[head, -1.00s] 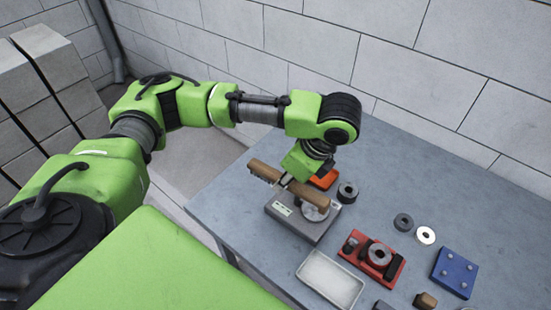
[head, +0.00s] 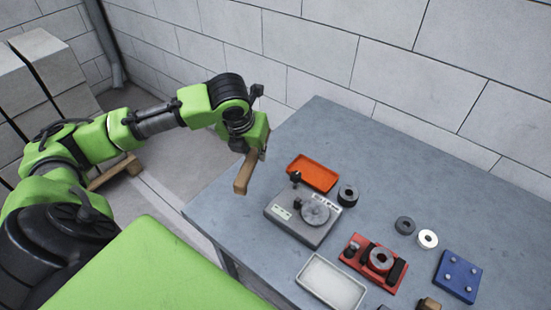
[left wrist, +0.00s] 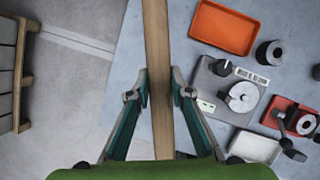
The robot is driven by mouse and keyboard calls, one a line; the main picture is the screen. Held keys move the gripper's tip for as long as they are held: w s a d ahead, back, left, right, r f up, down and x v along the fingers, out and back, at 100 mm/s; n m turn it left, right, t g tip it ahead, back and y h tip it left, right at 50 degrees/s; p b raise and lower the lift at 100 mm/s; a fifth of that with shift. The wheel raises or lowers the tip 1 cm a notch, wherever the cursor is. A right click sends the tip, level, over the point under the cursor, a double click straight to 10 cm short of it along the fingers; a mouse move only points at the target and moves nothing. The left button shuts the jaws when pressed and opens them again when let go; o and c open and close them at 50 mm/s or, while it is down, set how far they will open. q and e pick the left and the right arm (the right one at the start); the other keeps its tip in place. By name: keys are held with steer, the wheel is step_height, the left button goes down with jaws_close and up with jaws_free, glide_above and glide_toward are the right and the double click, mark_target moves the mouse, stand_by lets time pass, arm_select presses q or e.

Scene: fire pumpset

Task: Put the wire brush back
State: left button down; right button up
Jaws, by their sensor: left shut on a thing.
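The wire brush (head: 244,173), with a long wooden body, is held by my left gripper (head: 262,150) above the left edge of the table. In the left wrist view the brush (left wrist: 157,60) runs between the two fingers of the left gripper (left wrist: 160,93), which are shut on it. Its bristles cannot be made out. An orange tray (head: 313,172) lies empty on the table to the right of the brush; it also shows in the left wrist view (left wrist: 224,27). My right gripper is not in view.
A grey device with a round disc (head: 305,216) stands in front of the orange tray. A dark ring (head: 348,195), a red fixture (head: 373,262), a white tray (head: 331,283) and a blue block (head: 457,276) are on the table (head: 400,165). Its back part is clear.

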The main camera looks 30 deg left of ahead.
arm_select(q)
steer(key=p, duration=0.2)
glide_toward(277, 156)
steer(key=shift+w+a+f, duration=0.25)
steer(key=shift+w+f, duration=0.35)
steer(key=shift+f, duration=0.2)
steer(key=shift+w+f, duration=0.3)
steer(key=shift+f, duration=0.05)
step_height(277, 156, down, 3)
steer(key=shift+w+a+f, duration=0.1)
steer(key=shift+w+f, duration=0.05)
steer(key=shift+f, duration=0.1)
steer(key=c, duration=1.8)
jaws_free()
steer(key=v, duration=1.2)
steer(key=shift+r, duration=0.1)
